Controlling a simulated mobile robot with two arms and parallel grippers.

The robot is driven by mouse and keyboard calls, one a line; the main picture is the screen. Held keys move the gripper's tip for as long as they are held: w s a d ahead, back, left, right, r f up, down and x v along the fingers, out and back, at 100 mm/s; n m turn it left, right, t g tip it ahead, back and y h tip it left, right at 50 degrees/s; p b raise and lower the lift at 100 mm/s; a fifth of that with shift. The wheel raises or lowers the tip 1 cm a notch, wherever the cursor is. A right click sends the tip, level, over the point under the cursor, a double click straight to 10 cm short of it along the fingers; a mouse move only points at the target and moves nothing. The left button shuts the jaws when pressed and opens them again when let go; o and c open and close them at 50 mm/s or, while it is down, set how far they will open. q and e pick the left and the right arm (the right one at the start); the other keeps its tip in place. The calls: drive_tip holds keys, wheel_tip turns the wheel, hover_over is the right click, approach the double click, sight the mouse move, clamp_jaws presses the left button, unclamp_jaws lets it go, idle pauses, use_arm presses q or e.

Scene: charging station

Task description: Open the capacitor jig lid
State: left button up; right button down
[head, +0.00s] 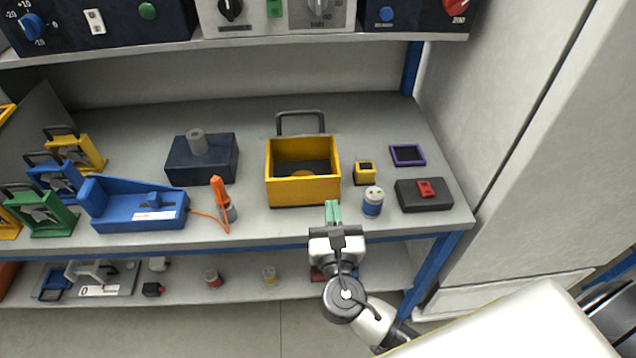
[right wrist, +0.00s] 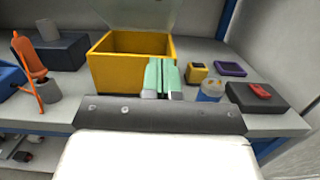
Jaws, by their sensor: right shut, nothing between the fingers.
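The yellow capacitor jig (head: 273,188) is an open-topped box near the middle of the bench. It also shows in the right wrist view (right wrist: 120,72). A dark handle (head: 300,114) stands up at its back edge. In the right wrist view a pale, see-through panel that looks like the lid (right wrist: 135,14) rises behind the box. The top of the box is uncovered, with a yellow part inside. My right gripper (head: 332,210) has green fingers, shut and empty, in front of the box's front right corner. It also shows in the right wrist view (right wrist: 162,77). My left gripper is not in view.
Right of the jig are a blue-and-white capacitor (head: 372,202), a small yellow block (head: 365,173), a purple-rimmed tray (head: 407,155) and a dark box with a red switch (head: 425,194). Left are an orange-handled tool (head: 221,197), a dark block (head: 202,165) and a blue fixture (head: 130,205).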

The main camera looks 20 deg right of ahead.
use_arm(q)
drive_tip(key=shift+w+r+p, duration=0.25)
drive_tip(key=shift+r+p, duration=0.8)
drive_tip(key=shift+p, duration=0.05)
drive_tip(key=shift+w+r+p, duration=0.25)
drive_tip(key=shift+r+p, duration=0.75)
drive_tip(key=shift+p, duration=0.05)
use_arm(e)
drive_tip(key=shift+r+x, duration=0.45)
drive_tip(key=shift+x, duration=1.7)
drive_tip(key=shift+r+x, duration=0.45)
drive_tip(key=shift+x, duration=1.75)
drive_tip(key=shift+r+x, duration=0.45)
drive_tip(key=shift+x, duration=1.7)
drive_tip(key=shift+s, duration=0.15)
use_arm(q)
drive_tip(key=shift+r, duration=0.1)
